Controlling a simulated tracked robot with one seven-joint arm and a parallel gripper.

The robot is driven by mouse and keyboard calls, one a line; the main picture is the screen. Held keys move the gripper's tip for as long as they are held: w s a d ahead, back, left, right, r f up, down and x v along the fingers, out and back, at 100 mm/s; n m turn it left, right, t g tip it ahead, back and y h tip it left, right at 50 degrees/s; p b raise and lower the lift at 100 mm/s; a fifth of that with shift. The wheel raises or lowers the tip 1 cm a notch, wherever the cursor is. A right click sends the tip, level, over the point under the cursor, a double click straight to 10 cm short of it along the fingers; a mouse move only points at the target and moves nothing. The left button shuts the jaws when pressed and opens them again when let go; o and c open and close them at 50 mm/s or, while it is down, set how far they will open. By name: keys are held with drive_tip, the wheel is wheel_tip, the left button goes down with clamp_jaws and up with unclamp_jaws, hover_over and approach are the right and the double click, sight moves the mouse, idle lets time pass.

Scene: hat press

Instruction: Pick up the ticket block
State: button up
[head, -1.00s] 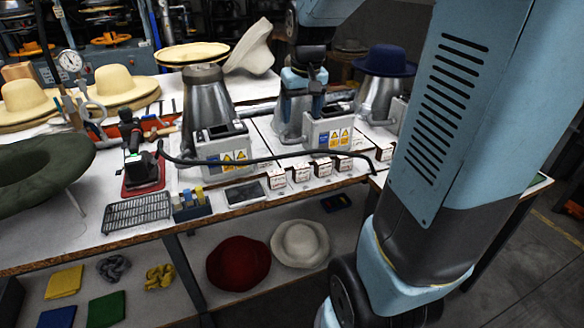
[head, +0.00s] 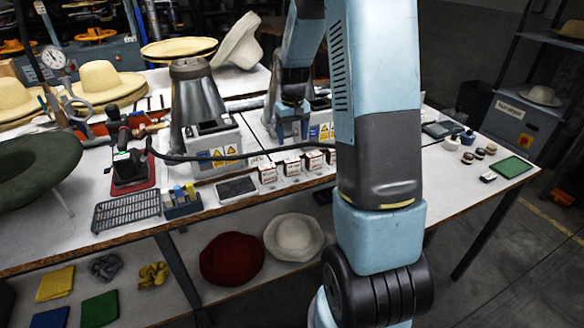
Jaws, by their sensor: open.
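Several small white printed blocks, which look like ticket blocks, stand in a row along the table's front edge in the head view. The leftmost block (head: 267,173) and its neighbour (head: 291,166) are clear, and another block (head: 314,160) stands to their right. I cannot tell which one is meant. My gripper (head: 291,131) points down behind the row, above the table and apart from the blocks. It is open, with nothing visible between its fingers. My own arm hides the right end of the row.
A black cable (head: 200,157) runs behind the blocks. A dark flat device (head: 236,188) lies left of them. A green mat (head: 511,167) lies at the right end.

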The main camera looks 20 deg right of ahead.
sight(292, 160)
wheel_tip(292, 160, down, 6)
drive_tip(key=shift+f, duration=0.1)
drive_tip(key=shift+s+a+f, duration=0.1)
drive_tip(key=shift+s+f, duration=0.05)
drive_tip(key=shift+f, duration=1.25)
drive_tip(key=shift+s+a+f, duration=0.1)
drive_tip(key=shift+f, duration=1.25)
drive_tip(key=c, duration=0.7)
